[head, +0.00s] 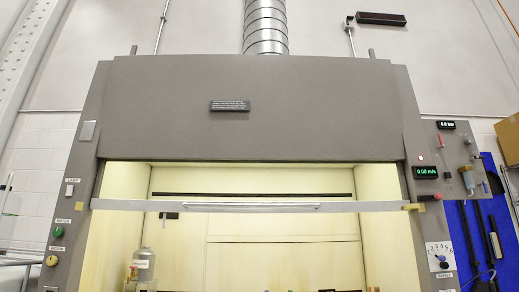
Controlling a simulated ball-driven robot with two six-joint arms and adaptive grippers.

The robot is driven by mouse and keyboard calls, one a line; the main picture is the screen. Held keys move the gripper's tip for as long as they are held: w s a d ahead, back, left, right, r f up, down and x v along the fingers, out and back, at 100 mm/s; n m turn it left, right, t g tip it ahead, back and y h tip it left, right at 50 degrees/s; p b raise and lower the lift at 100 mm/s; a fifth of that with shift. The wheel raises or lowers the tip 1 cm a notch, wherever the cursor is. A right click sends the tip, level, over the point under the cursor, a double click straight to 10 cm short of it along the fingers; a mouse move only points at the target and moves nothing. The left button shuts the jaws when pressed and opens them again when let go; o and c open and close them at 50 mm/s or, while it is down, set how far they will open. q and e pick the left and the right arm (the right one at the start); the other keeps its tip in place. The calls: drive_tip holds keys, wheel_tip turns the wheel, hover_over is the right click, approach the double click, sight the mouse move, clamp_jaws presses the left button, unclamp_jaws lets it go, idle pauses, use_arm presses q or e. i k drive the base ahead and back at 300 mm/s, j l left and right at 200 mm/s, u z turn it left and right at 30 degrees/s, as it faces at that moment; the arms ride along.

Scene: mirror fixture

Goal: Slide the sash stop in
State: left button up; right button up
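The fume hood's sash (250,206) is a pale horizontal bar with a long handle across the upper opening. A small brass-coloured block (413,207) sits at its right end, against the frame. A similar small block (80,206) sits at the left end. Either could be the sash stop; I cannot tell which, nor how far in it is. Neither of my grippers shows in the head view.
A grey gas bottle (143,264) stands inside the hood at the left. Green (59,232) and yellow (52,260) knobs are on the left post. A numbered dial (441,257) and green display (426,172) are on the right. The middle of the opening looks clear.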

sight(438, 196)
drive_tip(key=i+l, duration=0.25)
drive_tip(key=l, duration=0.2)
drive_tip(key=i+l, duration=0.2)
drive_tip(key=l, duration=0.2)
drive_tip(key=i+l, duration=0.25)
drive_tip(key=l, duration=0.2)
drive_tip(key=i+l, duration=0.2)
drive_tip(key=l, duration=0.2)
drive_tip(key=i+l, duration=0.25)
drive_tip(key=l, duration=0.2)
drive_tip(key=i+l, duration=0.2)
drive_tip(key=l, duration=0.2)
drive_tip(key=i+l, duration=0.25)
drive_tip(key=l, duration=0.2)
drive_tip(key=i+l, duration=0.2)
drive_tip(key=l, duration=0.2)
drive_tip(key=l+z, duration=0.05)
